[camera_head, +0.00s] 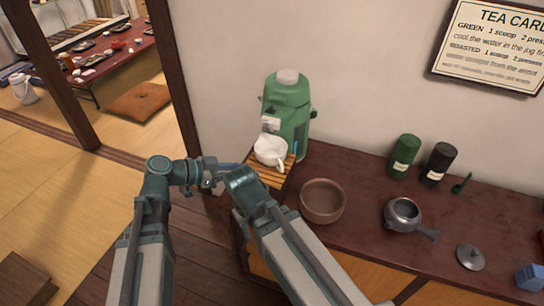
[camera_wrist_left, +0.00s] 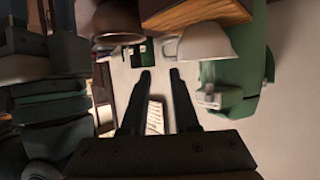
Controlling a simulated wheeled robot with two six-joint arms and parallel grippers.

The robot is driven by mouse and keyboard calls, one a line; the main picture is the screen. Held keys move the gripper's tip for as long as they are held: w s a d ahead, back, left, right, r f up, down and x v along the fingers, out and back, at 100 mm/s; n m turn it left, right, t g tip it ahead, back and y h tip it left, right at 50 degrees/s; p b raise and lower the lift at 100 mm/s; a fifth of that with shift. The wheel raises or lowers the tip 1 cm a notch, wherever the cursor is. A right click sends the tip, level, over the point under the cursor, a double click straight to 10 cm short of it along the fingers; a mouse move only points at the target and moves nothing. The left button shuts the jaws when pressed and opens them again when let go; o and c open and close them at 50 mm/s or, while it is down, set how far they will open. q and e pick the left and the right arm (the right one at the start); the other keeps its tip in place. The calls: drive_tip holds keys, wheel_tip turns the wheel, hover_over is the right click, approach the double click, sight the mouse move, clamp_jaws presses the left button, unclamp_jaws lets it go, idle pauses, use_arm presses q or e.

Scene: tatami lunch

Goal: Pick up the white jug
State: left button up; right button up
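The white jug (camera_head: 268,150) sits upright on a slatted wooden stand (camera_head: 257,172), in front of the green dispenser (camera_head: 289,110). Its handle points to the lower right in the head view. The jug also shows in the left wrist view (camera_wrist_left: 205,46), upside down, beyond and to the right of the fingers. My left gripper (camera_wrist_left: 160,73) is open and empty, with a clear gap between its fingers. It is apart from the jug, to its left in the head view. I cannot make out my right gripper; only my right arm's links show.
On the dark counter (camera_head: 350,175) stand a brown bowl (camera_head: 322,201), a grey teapot (camera_head: 402,214), its lid (camera_head: 470,257), a green canister (camera_head: 404,156) and a black canister (camera_head: 438,164). A scoop (camera_head: 461,184) and blue block (camera_head: 530,278) lie further right.

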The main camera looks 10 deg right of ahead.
use_arm(q)
drive_tip(key=b, duration=0.3)
approach(281, 170)
drive_tip(key=x, duration=0.4)
drive_tip(key=shift+d+f, duration=0.15)
drive_tip(key=shift+d, duration=0.15)
drive_tip(key=shift+w+d, duration=0.1)
drive_tip(key=shift+d, duration=0.3)
drive_tip(key=shift+f, duration=0.1)
drive_tip(key=b+x, duration=0.2)
drive_tip(key=x, duration=0.3)
drive_tip(key=shift+w+f, duration=0.2)
drive_tip(key=shift+r, duration=0.1)
clamp_jaws()
idle(0.4)
